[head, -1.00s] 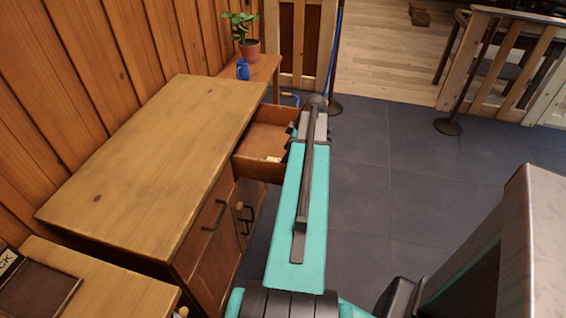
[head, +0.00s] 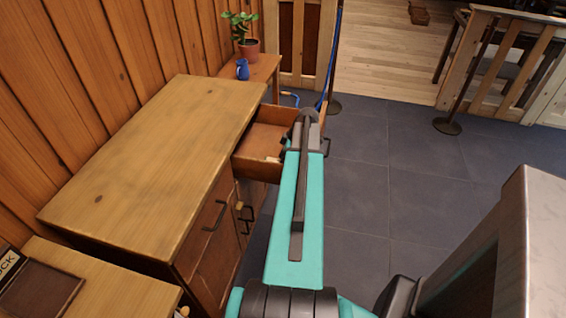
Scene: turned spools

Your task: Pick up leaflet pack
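An open drawer (head: 262,140) sticks out of the far end of the wooden cabinet. A small pale item (head: 273,159) lies at its front inside edge. It may be the leaflet pack, but it is too small to tell. My arm reaches forward over the right side of the drawer and hides part of its inside. Only a small dark part, probably of my gripper (head: 286,146), shows beside the arm at the drawer. Its fingers are hidden, and I cannot tell whether it holds anything.
The cabinet top (head: 155,160) is bare. A blue jug (head: 242,69) and a potted plant (head: 247,46) stand on a small table behind it. A dark tray (head: 40,288) lies at lower left. A post base (head: 447,126) stands right on open floor.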

